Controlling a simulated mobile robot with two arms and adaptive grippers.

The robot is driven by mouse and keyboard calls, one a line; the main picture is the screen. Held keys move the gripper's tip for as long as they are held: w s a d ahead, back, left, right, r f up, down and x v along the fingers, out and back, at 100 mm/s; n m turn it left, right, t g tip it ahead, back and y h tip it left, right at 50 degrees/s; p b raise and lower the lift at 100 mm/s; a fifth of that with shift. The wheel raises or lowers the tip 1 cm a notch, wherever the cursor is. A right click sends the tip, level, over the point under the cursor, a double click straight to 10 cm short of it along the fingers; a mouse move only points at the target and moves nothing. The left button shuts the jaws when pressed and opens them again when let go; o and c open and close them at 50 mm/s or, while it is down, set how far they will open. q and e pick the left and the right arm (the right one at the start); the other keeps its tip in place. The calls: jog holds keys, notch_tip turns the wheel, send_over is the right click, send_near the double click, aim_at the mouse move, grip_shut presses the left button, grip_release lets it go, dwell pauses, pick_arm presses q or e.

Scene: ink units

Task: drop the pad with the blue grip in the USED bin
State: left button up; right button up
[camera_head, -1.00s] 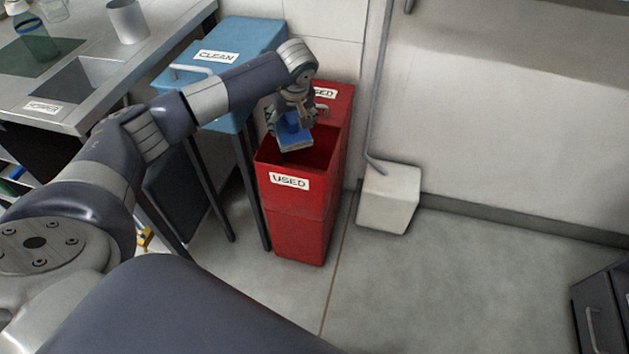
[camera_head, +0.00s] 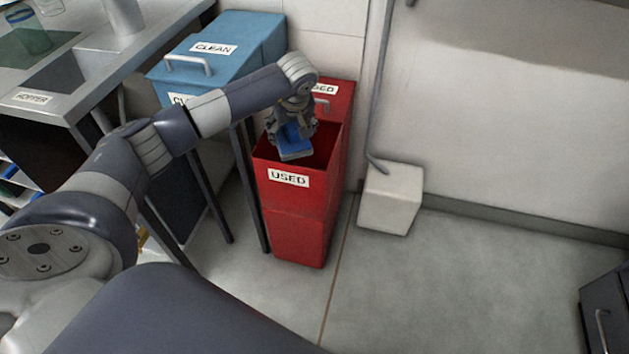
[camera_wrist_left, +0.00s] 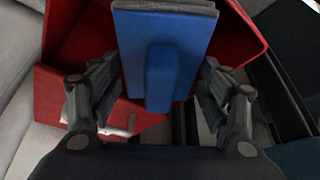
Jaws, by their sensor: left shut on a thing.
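The pad with the blue grip (camera_head: 294,147) is held in my left gripper (camera_head: 291,132), over the open mouth of the red USED bin (camera_head: 298,222). In the left wrist view the pad (camera_wrist_left: 188,25) shows its blue back and raised blue grip (camera_wrist_left: 161,78). The fingers of my left gripper (camera_wrist_left: 160,95) stand on both sides of the grip, and the red bin walls (camera_wrist_left: 75,45) show around the pad. The pad's lower end is close to the bin's front rim in the head view; I cannot tell if they touch. My right gripper is out of view.
A blue CLEAN bin (camera_head: 245,40) stands behind my left arm. The counter with the HOPPER label (camera_head: 31,98) is at the left. A pale box (camera_head: 391,199) stands on the floor right of the red bin.

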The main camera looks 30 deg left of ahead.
pick_arm(q)
jog(key=shift+f, duration=0.1)
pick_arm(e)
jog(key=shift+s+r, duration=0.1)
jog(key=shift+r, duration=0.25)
pick_arm(q)
jog(key=o, duration=1)
jog(key=shift+o, duration=0.2)
jog(key=v, duration=1.2)
